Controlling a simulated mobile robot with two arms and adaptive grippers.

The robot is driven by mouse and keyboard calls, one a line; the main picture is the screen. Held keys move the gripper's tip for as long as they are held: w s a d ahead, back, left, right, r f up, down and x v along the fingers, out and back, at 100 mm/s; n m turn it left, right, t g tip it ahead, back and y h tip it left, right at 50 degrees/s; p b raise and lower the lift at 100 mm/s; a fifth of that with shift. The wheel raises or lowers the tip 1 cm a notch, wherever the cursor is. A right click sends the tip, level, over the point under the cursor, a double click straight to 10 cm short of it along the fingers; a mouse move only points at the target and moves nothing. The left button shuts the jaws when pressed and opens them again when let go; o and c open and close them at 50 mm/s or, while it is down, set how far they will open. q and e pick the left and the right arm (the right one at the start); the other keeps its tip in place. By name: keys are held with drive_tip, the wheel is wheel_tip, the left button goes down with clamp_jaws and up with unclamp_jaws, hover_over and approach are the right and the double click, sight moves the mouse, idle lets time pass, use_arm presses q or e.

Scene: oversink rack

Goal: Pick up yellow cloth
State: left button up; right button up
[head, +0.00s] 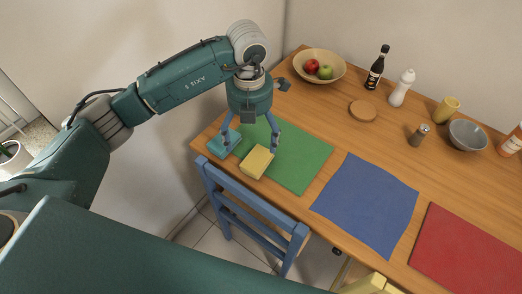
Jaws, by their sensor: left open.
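The yellow cloth (256,162) looks like a folded block and lies on the green mat (304,159) near the table's front left edge. A teal folded cloth (223,145) lies to its left, by the table's edge. My left gripper (250,143) is open above the mat, with its fingers pointing down. One finger is over the teal cloth and the other is just behind the yellow cloth. I cannot tell whether either finger touches a cloth. My right gripper is not in view.
A blue mat (367,203) and a red mat (470,253) lie bare to the right. A fruit bowl (337,77), dark bottle (375,70), white shaker (401,88) and grey bowl (468,136) stand farther back. A blue chair (250,205) stands against the table's front.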

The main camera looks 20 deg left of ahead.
sight(253, 157)
use_arm(q)
drive_tip(key=f, duration=0.1)
drive_tip(key=s+f, duration=0.1)
drive_tip(key=f, duration=0.1)
drive_tip(key=shift+f, duration=0.15)
drive_tip(key=shift+w+f+p, duration=0.15)
drive_tip(key=shift+f+p, duration=0.15)
drive_tip(key=shift+f, duration=0.05)
wheel_tip(253, 157, down, 4)
drive_tip(key=shift+w+f+p, duration=0.1)
drive_tip(key=shift+w+p, duration=0.05)
drive_tip(key=shift+p, duration=0.55)
drive_tip(key=shift+w+f, duration=0.1)
drive_tip(key=shift+f, duration=0.4)
drive_tip(key=c, duration=1.1)
